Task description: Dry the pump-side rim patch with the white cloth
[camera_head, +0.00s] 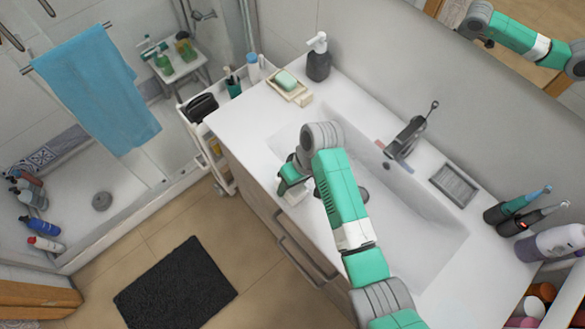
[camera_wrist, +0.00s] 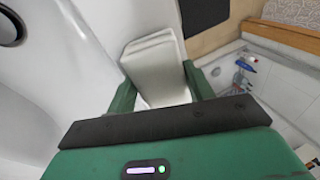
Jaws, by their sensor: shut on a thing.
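My gripper (camera_head: 289,186) is shut on a white cloth (camera_head: 296,197), low over the front rim of the sink (camera_head: 441,245), toward its left end. In the wrist view the folded cloth (camera_wrist: 153,62) sits between the two green fingers of my gripper (camera_wrist: 161,84). I cannot tell whether the cloth touches the rim. A dark soap pump (camera_head: 318,64) with a pale head stands at the back left of the counter, apart from my gripper. My arm hides part of the basin and rim. No wet patch can be made out.
A soap dish (camera_head: 303,97) with green soap lies near the pump. The faucet (camera_head: 411,130) stands behind the basin, with a grey tray (camera_head: 454,186) to its right. A cart (camera_head: 217,169) stands left of the counter. A dark mat (camera_head: 175,287) lies on the floor.

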